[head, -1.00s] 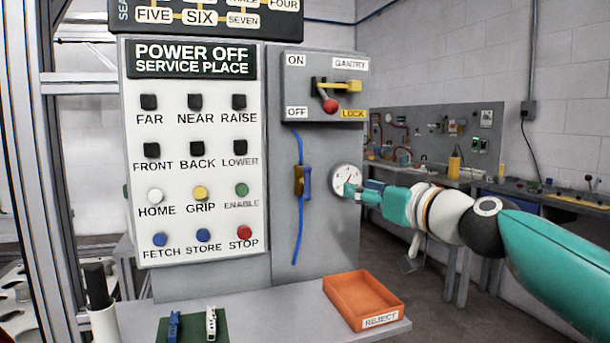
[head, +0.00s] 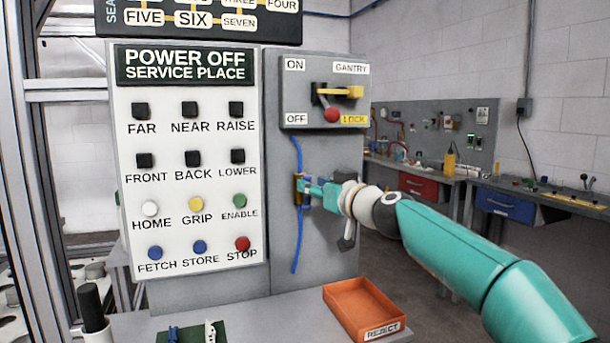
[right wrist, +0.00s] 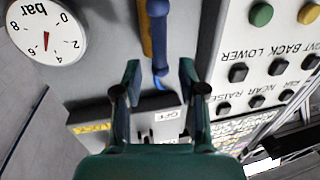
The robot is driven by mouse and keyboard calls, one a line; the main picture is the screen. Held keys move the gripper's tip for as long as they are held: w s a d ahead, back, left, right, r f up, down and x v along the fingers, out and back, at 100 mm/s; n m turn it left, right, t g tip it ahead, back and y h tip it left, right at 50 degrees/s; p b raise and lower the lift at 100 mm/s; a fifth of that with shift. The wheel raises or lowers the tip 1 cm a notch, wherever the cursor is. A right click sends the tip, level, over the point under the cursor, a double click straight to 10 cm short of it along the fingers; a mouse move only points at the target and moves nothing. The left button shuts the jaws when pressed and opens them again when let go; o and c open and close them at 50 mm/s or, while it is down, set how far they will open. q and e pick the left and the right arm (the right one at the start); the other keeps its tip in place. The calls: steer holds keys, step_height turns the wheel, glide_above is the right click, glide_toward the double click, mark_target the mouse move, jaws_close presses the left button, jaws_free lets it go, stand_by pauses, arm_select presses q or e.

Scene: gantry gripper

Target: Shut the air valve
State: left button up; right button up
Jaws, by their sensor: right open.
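The air valve has a brass body (head: 298,190) on a blue hose (head: 298,240) running down the grey panel. In the right wrist view, its blue lever (right wrist: 158,40) lies beside the brass body (right wrist: 145,28), roughly in line with it. My right gripper (head: 311,189) is at the valve and covers most of the lever in the head view. In the right wrist view, this gripper (right wrist: 160,75) is open, and the lever's rounded end lies between its fingertips, with gaps at both sides. My left gripper is not in view.
A pressure gauge (right wrist: 46,30) sits beside the valve; my arm hides it in the head view. A switch box (head: 323,92) with a red-knobbed handle is above. A button panel (head: 187,225) stands left. An orange reject tray (head: 338,296) is on the shelf below.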

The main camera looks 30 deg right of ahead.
steer(key=shift+w+d+p, duration=0.1)
steer(key=shift+w+p, duration=0.5)
steer(key=shift+w, duration=1.3)
